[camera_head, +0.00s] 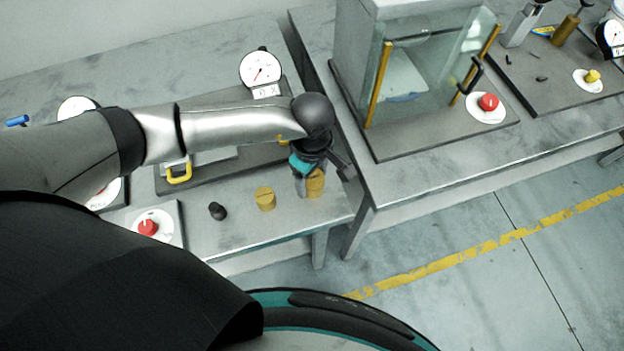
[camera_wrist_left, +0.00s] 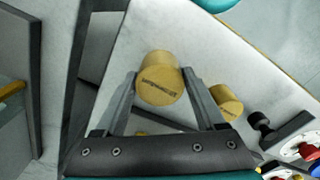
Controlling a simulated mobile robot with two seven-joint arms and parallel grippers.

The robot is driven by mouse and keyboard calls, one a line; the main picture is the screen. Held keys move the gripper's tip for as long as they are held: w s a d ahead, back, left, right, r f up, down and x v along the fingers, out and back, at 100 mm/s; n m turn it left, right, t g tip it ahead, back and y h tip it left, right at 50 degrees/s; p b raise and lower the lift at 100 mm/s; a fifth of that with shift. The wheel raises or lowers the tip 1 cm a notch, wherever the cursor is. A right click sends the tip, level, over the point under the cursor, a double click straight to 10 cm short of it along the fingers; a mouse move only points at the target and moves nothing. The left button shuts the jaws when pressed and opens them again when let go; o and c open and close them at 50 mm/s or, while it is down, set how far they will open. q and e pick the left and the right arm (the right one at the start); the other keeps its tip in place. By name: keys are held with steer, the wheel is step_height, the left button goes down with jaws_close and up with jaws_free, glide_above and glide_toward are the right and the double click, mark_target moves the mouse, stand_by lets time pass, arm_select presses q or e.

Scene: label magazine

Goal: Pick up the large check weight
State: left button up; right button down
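The large check weight (camera_head: 315,184) is a brass cylinder standing upright near the front right corner of the left bench. In the left wrist view the weight (camera_wrist_left: 160,80), with dark lettering on its face, shows between my left gripper's two fingers (camera_wrist_left: 160,88). My left gripper (camera_head: 322,178) points down over the weight, with one finger close on each side. The fingers are spread; firm contact is not visible. A smaller brass weight (camera_head: 265,199) stands to the left, also in the left wrist view (camera_wrist_left: 227,102). My right gripper is not in view.
A small black knob-like piece (camera_head: 217,211) and a red button (camera_head: 148,227) lie further left. A dial gauge (camera_head: 261,70) stands behind my arm. A glass-walled case (camera_head: 420,75) stands on the right bench, across a narrow gap. Open floor (camera_head: 470,285) lies in front.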

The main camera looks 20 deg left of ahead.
arm_select(q)
jaws_close()
stand_by(0.3)
steer(key=shift+w+r, duration=0.15)
stand_by(0.3)
